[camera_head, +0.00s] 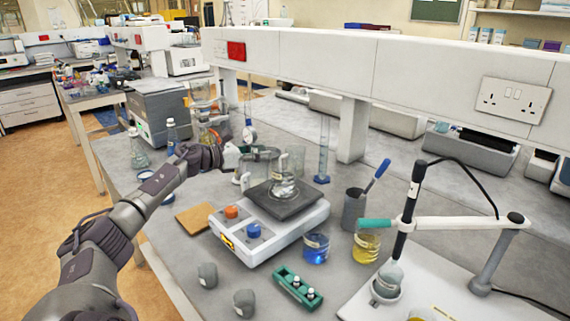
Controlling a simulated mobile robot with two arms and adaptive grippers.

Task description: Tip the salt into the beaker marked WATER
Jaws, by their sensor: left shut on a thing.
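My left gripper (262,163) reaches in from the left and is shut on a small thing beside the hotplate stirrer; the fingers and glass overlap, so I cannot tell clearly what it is. Clear glassware (284,187) stands on the dark top plate of the stirrer (302,229), just right of and below the gripper. Its marking is too small to read, so I cannot tell whether it is the WATER beaker. I cannot make out the salt. My right gripper is not in view.
A blue-liquid beaker (316,248), a yellow-liquid beaker (367,246), a grey cup (353,210) and a green vial rack (297,287) stand right and in front. A pH-meter arm (455,223) spans the right. A tall cylinder (323,155) stands behind. A brown tile (194,220) lies left.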

